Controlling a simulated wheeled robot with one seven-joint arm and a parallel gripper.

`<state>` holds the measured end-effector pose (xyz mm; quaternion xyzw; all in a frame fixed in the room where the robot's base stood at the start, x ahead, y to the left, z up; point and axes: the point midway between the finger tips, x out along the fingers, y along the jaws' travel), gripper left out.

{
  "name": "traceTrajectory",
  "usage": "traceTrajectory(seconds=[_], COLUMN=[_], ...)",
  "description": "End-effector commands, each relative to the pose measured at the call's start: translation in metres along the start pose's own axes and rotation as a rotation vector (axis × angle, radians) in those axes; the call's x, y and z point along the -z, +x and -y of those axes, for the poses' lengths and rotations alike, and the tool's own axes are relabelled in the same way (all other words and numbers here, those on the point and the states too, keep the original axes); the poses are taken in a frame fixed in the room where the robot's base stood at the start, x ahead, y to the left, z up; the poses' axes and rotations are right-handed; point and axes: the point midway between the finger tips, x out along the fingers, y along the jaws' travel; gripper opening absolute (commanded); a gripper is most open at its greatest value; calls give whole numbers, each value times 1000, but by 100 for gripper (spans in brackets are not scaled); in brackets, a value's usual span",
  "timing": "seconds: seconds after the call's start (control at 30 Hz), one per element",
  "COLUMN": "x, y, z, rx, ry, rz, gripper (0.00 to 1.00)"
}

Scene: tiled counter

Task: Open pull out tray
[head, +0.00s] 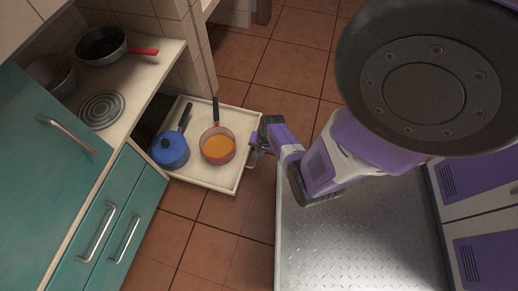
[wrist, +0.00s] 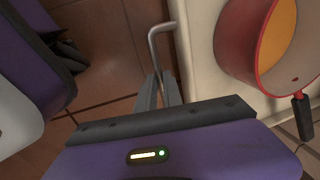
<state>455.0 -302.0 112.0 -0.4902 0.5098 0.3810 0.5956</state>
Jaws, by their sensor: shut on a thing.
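The pull-out tray (head: 205,182) is a cream, rimmed tray that stands out from the counter over the tiled floor. A blue lidded pot (head: 171,150) and a red pan of orange liquid (head: 217,146) sit on it. My gripper (head: 260,143) is at the tray's outer right edge. In the wrist view my gripper (wrist: 160,88) is shut on the grey metal bar handle (wrist: 153,42), beside the tray's cream front (wrist: 190,60). The red pan (wrist: 250,45) shows at the right there. The fingers hide part of the handle.
Teal cabinets with bar handles (head: 97,232) stand at the left. A stovetop burner (head: 101,110) and a dark pan with a red handle (head: 101,43) are on the counter. Open tiled floor (head: 225,245) lies in front of the tray.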

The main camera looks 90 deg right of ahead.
Motion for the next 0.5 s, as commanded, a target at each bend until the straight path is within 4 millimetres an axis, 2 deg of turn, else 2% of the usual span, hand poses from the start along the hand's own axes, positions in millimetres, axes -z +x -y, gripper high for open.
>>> traceTrajectory(seconds=[0.07,0.1,0.2,0.5], x=[-1,-1,-1,0], y=[0,0,0,-1], z=[0,0,0,0], rx=[-1,-1,-1,-1], ry=[0,0,0,0], rz=[4,4,3,1], gripper=[0,17,33,33])
